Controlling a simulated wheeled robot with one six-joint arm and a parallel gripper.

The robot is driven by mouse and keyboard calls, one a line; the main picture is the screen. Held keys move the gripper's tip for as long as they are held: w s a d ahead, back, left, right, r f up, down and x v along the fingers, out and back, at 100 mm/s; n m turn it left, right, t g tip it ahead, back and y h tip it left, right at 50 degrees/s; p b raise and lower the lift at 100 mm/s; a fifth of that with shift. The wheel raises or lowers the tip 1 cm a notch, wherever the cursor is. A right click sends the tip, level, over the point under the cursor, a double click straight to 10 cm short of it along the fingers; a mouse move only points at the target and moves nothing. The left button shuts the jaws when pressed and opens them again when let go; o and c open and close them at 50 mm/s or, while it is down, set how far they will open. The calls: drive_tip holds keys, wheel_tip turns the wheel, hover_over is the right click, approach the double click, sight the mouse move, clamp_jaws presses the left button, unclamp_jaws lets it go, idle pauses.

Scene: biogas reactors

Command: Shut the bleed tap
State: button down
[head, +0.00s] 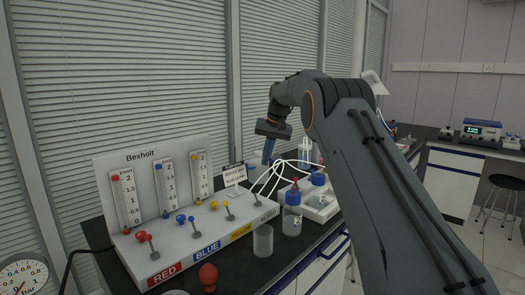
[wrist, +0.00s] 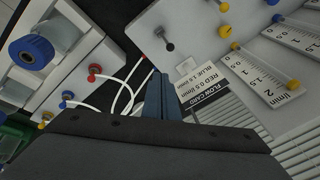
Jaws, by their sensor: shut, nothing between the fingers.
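The bench panel (head: 205,240) carries a row of small lever taps marked red, blue and yellow, with a grey-labelled position at its right end. The tap there, which I take as the bleed tap, shows in the wrist view as a dark ball (wrist: 169,46) with a short lever. Its open or shut setting cannot be told. My gripper (head: 267,158) points down above the back right end of the panel. In the wrist view its blue fingers (wrist: 160,95) are together and empty, apart from the tap, with the tap beyond their tips.
The flow card (head: 234,173) stands at the panel's back right, close beside the fingers in the wrist view. White tubes (head: 285,166) loop right of the gripper. A blue-capped bottle (head: 292,220) and an empty beaker (head: 263,241) stand in front. A red bulb (head: 208,273) is near the edge.

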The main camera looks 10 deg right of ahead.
drive_tip(key=shift+w+a+r+b, duration=0.1)
drive_tip(key=shift+w+a+r, duration=0.15)
drive_tip(key=shift+r, duration=0.45)
drive_tip(key=shift+w+a+r+b, duration=0.1)
drive_tip(key=shift+w+r, duration=0.15)
drive_tip(key=shift+r, duration=0.5)
drive_tip(key=shift+w+a+r+b, duration=0.1)
drive_tip(key=shift+w+a+r, duration=0.15)
drive_tip(key=shift+r, duration=0.45)
drive_tip(key=s+f, duration=0.7)
drive_tip(key=s, duration=1)
drive_tip(key=s+d+f+n+g+h, duration=0.1)
drive_tip(key=s+f, duration=0.5)
drive_tip(key=s, duration=1.2)
drive_tip(key=s+d+f+g+h, duration=0.1)
drive_tip(key=s+f, duration=0.6)
drive_tip(key=s, duration=1)
drive_tip(key=shift+s+d+f+n, duration=0.25)
drive_tip(key=shift+s+f+n, duration=0.05)
drive_tip(key=shift+s+n, duration=0.1)
